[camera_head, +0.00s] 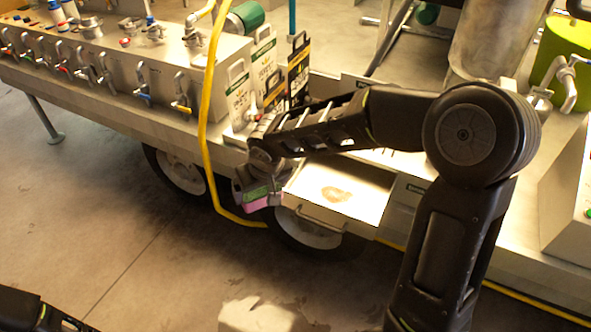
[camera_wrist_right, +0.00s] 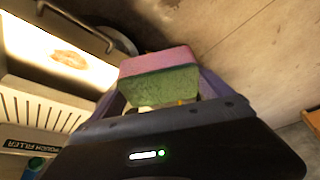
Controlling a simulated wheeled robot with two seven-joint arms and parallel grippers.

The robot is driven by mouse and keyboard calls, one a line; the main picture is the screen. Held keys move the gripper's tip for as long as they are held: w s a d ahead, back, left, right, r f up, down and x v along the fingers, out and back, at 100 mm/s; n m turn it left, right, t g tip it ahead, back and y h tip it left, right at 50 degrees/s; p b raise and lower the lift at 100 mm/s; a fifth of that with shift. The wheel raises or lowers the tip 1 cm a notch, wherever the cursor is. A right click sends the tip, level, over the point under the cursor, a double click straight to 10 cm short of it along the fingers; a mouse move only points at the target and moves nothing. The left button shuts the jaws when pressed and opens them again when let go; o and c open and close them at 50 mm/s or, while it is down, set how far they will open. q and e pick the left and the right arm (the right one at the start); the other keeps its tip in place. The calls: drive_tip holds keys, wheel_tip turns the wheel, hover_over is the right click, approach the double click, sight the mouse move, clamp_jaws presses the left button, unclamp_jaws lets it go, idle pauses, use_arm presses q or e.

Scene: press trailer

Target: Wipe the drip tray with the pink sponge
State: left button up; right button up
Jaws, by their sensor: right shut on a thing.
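The drip tray (camera_head: 350,188) is a pale, shallow pulled-out tray with a handle on its front, beside the trailer wheel. A brown stain (camera_head: 336,194) lies on its floor; the stain also shows in the right wrist view (camera_wrist_right: 69,59). My right gripper (camera_head: 262,190) is shut on the pink sponge (camera_head: 262,203), left of the tray's near left corner. In the right wrist view the sponge (camera_wrist_right: 158,62) has a pink layer and a green layer and sits between the fingers. My left arm shows only partly at the bottom left; its gripper is out of view.
A yellow hose (camera_head: 205,110) hangs down beside my right gripper and runs along the floor. Several boxed cartons (camera_head: 268,75) stand on the trailer behind my right forearm. A row of taps (camera_head: 105,68) lines the trailer at the left. The floor in front is mostly open.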

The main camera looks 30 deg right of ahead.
drive_tip(key=shift+a, duration=0.35)
use_arm(q)
drive_tip(key=shift+a, duration=0.3)
use_arm(e)
drive_tip(key=shift+d, duration=0.1)
drive_tip(key=shift+w+d+f, duration=0.1)
drive_tip(key=shift+d, duration=0.05)
use_arm(q)
drive_tip(key=f+b, duration=0.3)
drive_tip(key=shift+w+d+b, duration=0.1)
drive_tip(key=shift+w+b, duration=0.1)
drive_tip(key=shift+b, duration=0.1)
use_arm(e)
drive_tip(key=w+d+f, duration=0.2)
drive_tip(key=d, duration=0.5)
drive_tip(key=w+d+f+m, duration=0.1)
drive_tip(key=w+d+f, duration=0.1)
drive_tip(key=d, duration=0.4)
drive_tip(key=w+d+f, duration=0.2)
drive_tip(key=w+d, duration=0.1)
drive_tip(key=d, duration=0.4)
drive_tip(key=shift+d+f+m+h, duration=0.25)
drive_tip(key=shift+d+m+h, duration=0.05)
drive_tip(key=shift+d+m, duration=0.1)
use_arm(q)
drive_tip(key=shift+f, duration=0.1)
